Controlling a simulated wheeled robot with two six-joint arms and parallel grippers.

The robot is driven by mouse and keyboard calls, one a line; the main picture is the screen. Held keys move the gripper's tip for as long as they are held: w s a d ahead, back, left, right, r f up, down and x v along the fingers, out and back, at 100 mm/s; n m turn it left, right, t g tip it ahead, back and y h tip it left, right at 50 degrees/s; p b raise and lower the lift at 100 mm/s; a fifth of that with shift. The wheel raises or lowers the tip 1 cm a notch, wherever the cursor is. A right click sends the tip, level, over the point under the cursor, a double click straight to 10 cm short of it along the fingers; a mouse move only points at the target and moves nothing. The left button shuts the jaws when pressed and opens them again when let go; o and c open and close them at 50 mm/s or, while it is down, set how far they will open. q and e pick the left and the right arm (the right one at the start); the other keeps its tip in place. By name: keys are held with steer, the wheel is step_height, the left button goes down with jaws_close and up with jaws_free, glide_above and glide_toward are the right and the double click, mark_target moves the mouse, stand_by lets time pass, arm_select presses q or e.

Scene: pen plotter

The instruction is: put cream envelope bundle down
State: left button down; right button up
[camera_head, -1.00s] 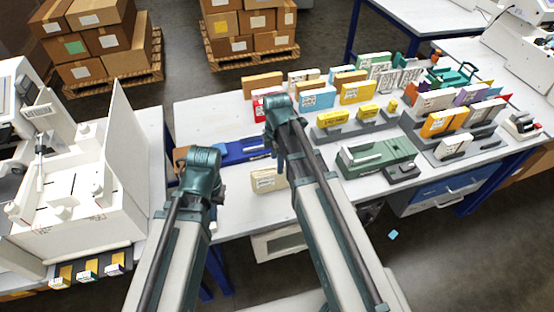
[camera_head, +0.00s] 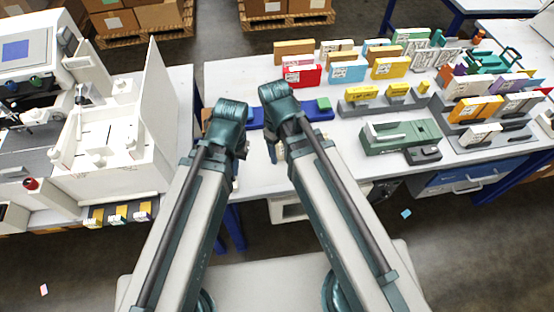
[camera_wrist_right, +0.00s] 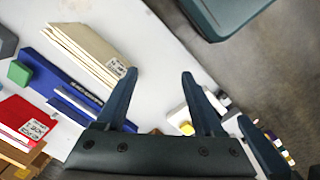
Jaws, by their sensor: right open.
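The cream envelope bundle (camera_wrist_right: 95,50) rests on the white table in the right wrist view, with a small printed label at its near end. In the head view the right arm hides most of it. My right gripper (camera_wrist_right: 159,73) is open, with both fingers apart and nothing between them. One fingertip is close to the labelled end of the bundle; I cannot tell whether they touch. In the head view my right gripper (camera_head: 272,150) is beside my left gripper (camera_head: 240,150), whose fingers are too hidden to read.
A blue tray (camera_wrist_right: 62,88) lies beside the bundle, with a green block (camera_wrist_right: 19,72) and a red box (camera_wrist_right: 25,122) near it. A green machine (camera_head: 400,134) and several coloured packs stand to the right. A white open-topped machine (camera_head: 110,150) stands on the left.

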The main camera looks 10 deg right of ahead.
steer(key=s+m, duration=0.1)
steer(key=s+a+m, duration=0.1)
steer(key=s+m, duration=0.1)
steer(key=s+a+m, duration=0.1)
steer(key=shift+s+a, duration=0.1)
steer(key=shift+s, duration=0.1)
stand_by(1.1)
